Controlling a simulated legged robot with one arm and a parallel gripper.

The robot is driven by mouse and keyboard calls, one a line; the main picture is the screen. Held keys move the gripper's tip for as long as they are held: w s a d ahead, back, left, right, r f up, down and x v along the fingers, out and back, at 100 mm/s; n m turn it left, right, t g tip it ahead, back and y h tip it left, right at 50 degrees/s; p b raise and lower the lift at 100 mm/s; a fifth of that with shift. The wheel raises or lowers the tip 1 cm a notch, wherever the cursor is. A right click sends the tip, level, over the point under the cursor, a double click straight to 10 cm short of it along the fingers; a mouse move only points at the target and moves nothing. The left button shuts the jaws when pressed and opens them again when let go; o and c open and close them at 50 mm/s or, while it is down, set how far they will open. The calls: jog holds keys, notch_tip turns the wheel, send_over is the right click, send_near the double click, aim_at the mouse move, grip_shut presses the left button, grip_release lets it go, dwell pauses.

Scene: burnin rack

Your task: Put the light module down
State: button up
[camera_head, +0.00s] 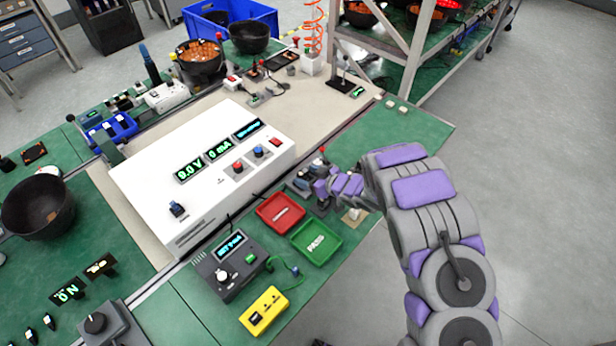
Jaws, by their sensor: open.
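The jaws are open, but small parts crowd around the fingertips. I cannot pick out the light module with certainty; it may be among the small dark and blue parts by the fingers or hidden behind them.
A white power supply (200,175) with lit displays stands left of the trays. A grey meter (232,266) and a yellow box (264,311) sit on the near bench. Black bowls (38,207), a blue crate (232,18) and a metal rack (400,60) stand around. Grey floor is free at right.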

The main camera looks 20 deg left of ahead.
jog(key=p+v, duration=0.2)
jog(key=v, duration=0.9)
jog(key=shift+s+d+r, duration=0.15)
jog(key=shift+s+d, duration=0.05)
jog(key=shift+d, duration=0.05)
